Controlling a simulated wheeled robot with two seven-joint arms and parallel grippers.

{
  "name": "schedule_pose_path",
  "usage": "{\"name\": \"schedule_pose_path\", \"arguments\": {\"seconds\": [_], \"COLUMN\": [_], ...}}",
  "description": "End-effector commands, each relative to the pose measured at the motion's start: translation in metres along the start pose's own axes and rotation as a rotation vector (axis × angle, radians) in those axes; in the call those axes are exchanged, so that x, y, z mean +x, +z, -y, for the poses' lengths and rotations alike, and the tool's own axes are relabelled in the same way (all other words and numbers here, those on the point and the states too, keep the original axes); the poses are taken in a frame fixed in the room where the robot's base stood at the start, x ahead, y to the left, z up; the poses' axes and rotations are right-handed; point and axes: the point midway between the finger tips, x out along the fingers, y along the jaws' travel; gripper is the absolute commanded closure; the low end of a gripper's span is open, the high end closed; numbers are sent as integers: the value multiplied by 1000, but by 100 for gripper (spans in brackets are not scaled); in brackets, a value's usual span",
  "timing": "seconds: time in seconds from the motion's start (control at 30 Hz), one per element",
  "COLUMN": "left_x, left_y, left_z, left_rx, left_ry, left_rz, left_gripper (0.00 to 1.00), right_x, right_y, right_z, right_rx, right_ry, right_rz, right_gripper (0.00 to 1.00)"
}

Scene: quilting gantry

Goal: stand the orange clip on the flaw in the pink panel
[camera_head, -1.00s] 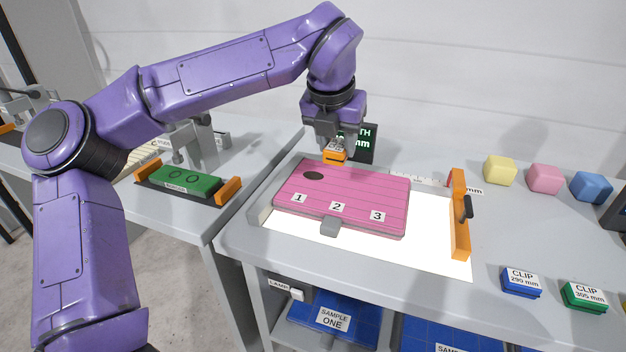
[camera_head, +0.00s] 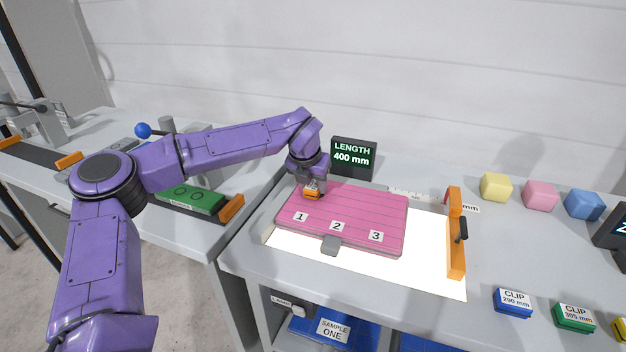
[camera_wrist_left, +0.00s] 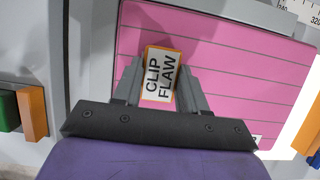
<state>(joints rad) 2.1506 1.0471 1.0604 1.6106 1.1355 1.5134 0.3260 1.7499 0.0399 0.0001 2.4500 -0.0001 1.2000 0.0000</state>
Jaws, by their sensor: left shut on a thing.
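The pink panel (camera_head: 352,215) lies on the table with labels 1, 2 and 3 along its near side. My left gripper (camera_head: 312,187) is shut on the orange clip (camera_head: 312,193) over the panel's far left part. In the left wrist view the clip (camera_wrist_left: 160,75), labelled "CLIP FLAW", sits between the fingers (camera_wrist_left: 160,88) against the pink panel (camera_wrist_left: 225,60). I cannot tell whether the clip touches the panel. The dark oval flaw is hidden now, behind or under the clip and gripper. My right gripper is not in view.
A display (camera_head: 353,157) reads "LENGTH 400 mm" behind the panel. An orange stop (camera_head: 456,250) stands to its right on the white lit surface (camera_head: 430,275). A grey tab (camera_head: 330,245) is at the panel's near edge. Blue (camera_head: 513,303) and green (camera_head: 574,317) clips lie at right.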

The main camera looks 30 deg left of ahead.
Motion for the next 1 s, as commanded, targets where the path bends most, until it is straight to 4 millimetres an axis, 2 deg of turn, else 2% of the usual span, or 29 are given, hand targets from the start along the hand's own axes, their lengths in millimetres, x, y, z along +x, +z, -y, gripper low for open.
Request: {"name": "schedule_pose_path", "arguments": {"seconds": [0.23,0.27,0.3,0.33,0.57,0.7,0.77,1.0], "left_x": [4,3,2,2,2,-6,-17,-79], "left_y": [-2,-1,-1,-1,-1,0,1,0], "left_z": [0,0,0,0,0,1,1,1], "left_rx": [1,1,1,1,1,0,1,0], "left_ry": [0,0,0,0,0,-1,-1,-1], "left_rz": [0,0,0,-1,-1,1,4,4], "left_gripper": [88,52,39,33,33,33,33,33], "right_x": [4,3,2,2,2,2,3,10], "right_y": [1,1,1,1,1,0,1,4], "right_z": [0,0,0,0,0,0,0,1], "right_rx": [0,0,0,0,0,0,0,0], "right_ry": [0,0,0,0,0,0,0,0], "right_rz": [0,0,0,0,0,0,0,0], "right_gripper": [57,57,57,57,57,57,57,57]}}
